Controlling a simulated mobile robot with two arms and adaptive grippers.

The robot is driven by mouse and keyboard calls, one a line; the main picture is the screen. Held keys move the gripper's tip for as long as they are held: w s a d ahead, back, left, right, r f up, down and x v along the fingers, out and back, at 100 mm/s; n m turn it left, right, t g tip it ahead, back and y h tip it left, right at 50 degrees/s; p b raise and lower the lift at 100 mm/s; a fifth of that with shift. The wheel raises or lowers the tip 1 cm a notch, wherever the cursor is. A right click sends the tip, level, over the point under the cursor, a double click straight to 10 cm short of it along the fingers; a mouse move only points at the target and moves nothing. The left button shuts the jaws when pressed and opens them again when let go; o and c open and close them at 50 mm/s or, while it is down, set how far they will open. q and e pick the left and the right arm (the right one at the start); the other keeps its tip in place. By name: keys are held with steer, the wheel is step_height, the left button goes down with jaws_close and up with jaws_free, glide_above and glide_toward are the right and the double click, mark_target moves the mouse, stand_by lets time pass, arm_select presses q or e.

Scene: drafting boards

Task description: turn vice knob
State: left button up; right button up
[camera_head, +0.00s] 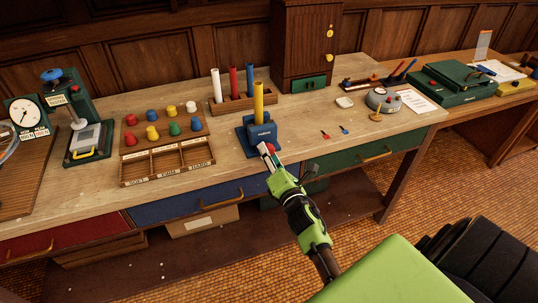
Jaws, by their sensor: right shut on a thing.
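A small blue vice (262,134) stands near the front edge of the workbench, with a yellow rod (259,100) upright in it. My right gripper (267,150), on a green arm, reaches in from the lower right to the front of the vice. Its fingers are shut at the vice's front, where the knob is; the fingers hide the knob, so its turn cannot be seen. My left gripper is not in view.
Behind the vice is a wooden block (243,103) with white, red and blue rods. To its left is a rack (165,150) of coloured knobs and a labelled tray. Small red and blue pieces (325,134) lie to the right. Drawers (205,200) are below.

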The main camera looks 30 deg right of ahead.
steer(key=n+p, duration=0.3)
steer(key=n, duration=3)
steer(key=shift+s+d+f, duration=0.1)
stand_by(0.4)
stand_by(0.5)
steer(key=o, duration=1.1)
